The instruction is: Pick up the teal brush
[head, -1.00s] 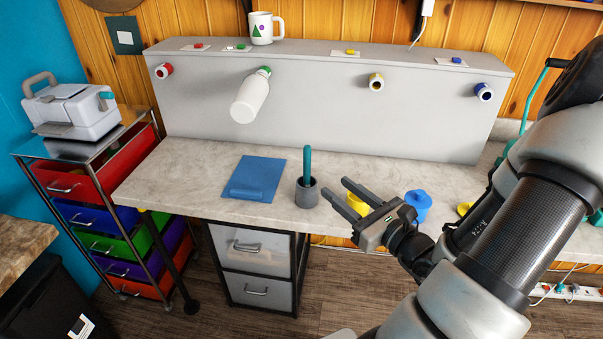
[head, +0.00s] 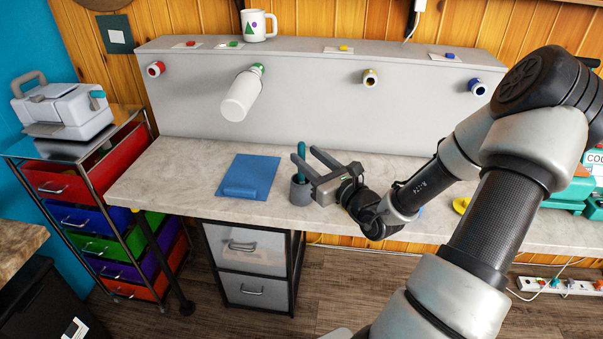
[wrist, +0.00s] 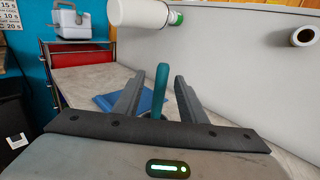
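The teal brush (head: 301,150) stands upright in a grey cup (head: 300,190) on the counter. My gripper (head: 309,158) is open, with its two fingers pointing left toward the brush. In the wrist view the teal brush (wrist: 160,90) shows between the two open fingers (wrist: 155,97), and no contact is visible. In the head view the near finger partly covers the brush, so I cannot tell exactly how deep it sits between the fingers.
A blue clipboard-like mat (head: 250,172) lies left of the cup. A white bottle (head: 241,95) sticks out from the grey raised panel (head: 320,105) behind. A yellow object (head: 461,204) lies on the counter to the right. Counter space left of the mat is clear.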

